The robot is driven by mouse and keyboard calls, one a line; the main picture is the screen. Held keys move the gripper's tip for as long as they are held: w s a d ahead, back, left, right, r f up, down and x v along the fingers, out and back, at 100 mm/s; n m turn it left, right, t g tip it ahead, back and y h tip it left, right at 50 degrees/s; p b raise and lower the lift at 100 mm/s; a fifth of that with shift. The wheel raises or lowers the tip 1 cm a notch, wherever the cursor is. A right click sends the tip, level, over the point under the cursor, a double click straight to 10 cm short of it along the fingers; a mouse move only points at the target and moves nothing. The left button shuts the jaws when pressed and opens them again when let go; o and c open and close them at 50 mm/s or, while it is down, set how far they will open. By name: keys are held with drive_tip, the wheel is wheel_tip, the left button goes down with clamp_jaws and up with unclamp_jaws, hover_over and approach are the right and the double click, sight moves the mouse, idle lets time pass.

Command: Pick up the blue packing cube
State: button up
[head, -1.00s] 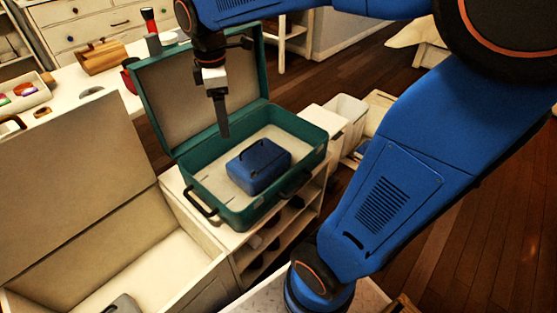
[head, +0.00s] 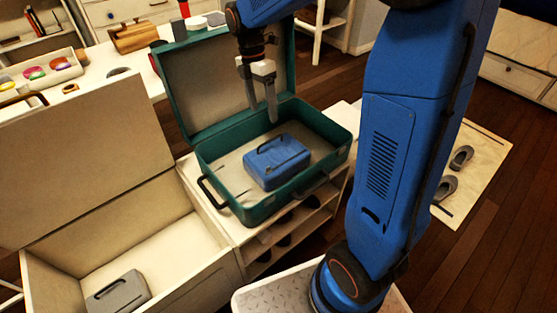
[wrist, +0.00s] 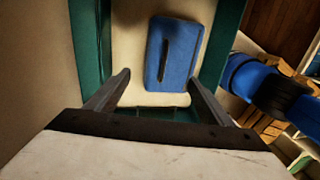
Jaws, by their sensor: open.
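The blue packing cube (head: 277,162) lies flat inside the open green suitcase (head: 241,212), with a dark handle strip on its top. In the wrist view the blue cube (wrist: 174,55) is ahead of the fingers, right of the middle. My gripper (head: 262,110) points down above the suitcase, near its raised lid and behind the cube. In the wrist view my gripper (wrist: 160,85) shows two fingers spread apart with nothing between them. It is apart from the cube.
The suitcase stands on a white shelf unit (head: 262,243). Its raised lid (head: 222,85) is close behind my gripper. At the left an open cream chest (head: 150,245) holds a grey case (head: 118,294). A white table (head: 118,98) with small items stands behind.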

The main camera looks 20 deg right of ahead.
sight(269, 147)
drive_tip(key=f, duration=0.4)
drive_tip(key=s+f, duration=0.1)
drive_tip(key=f, duration=0.3)
drive_tip(key=s+f, duration=0.1)
drive_tip(key=f, duration=0.3)
drive_tip(key=shift+s+d+f, duration=0.25)
drive_tip(key=shift+d, duration=0.1)
drive_tip(key=shift+c, duration=0.5)
drive_tip(key=c, duration=1.7)
